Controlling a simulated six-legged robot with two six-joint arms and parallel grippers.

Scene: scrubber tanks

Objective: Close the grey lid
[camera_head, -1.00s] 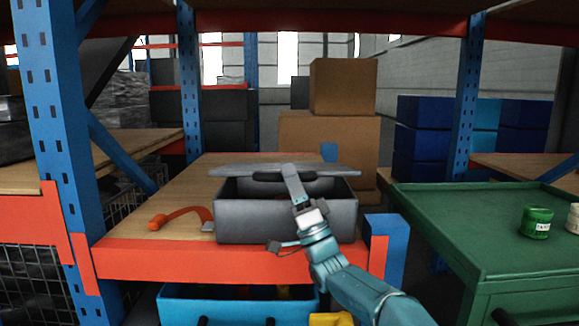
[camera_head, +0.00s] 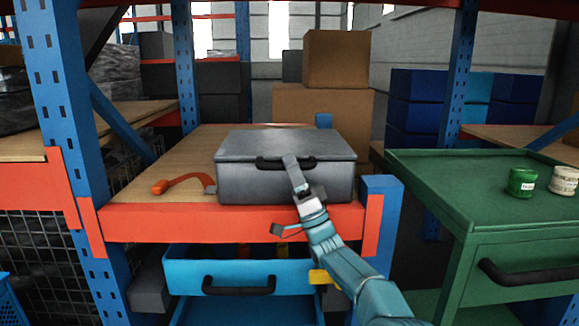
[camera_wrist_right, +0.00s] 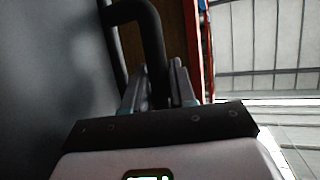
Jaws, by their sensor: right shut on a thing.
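The grey lid (camera_head: 262,143) lies level on the grey box (camera_head: 250,188) on the wooden shelf, with no gap visible at the front. Its black handle (camera_head: 268,165) is on the front edge; in the right wrist view the handle (camera_wrist_right: 150,35) runs between my fingers. My right gripper (camera_head: 291,161) reaches up from the lower right and is shut on the handle; its fingers also show in the right wrist view (camera_wrist_right: 156,88). The grey lid surface (camera_wrist_right: 50,80) fills the left of that view. My left gripper is not in view.
A blue drawer (camera_head: 190,275) stands out below the red shelf beam (camera_head: 150,222). A green cart (camera_head: 450,190) with two small cans is on the right. Cardboard boxes (camera_head: 335,60) stand behind.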

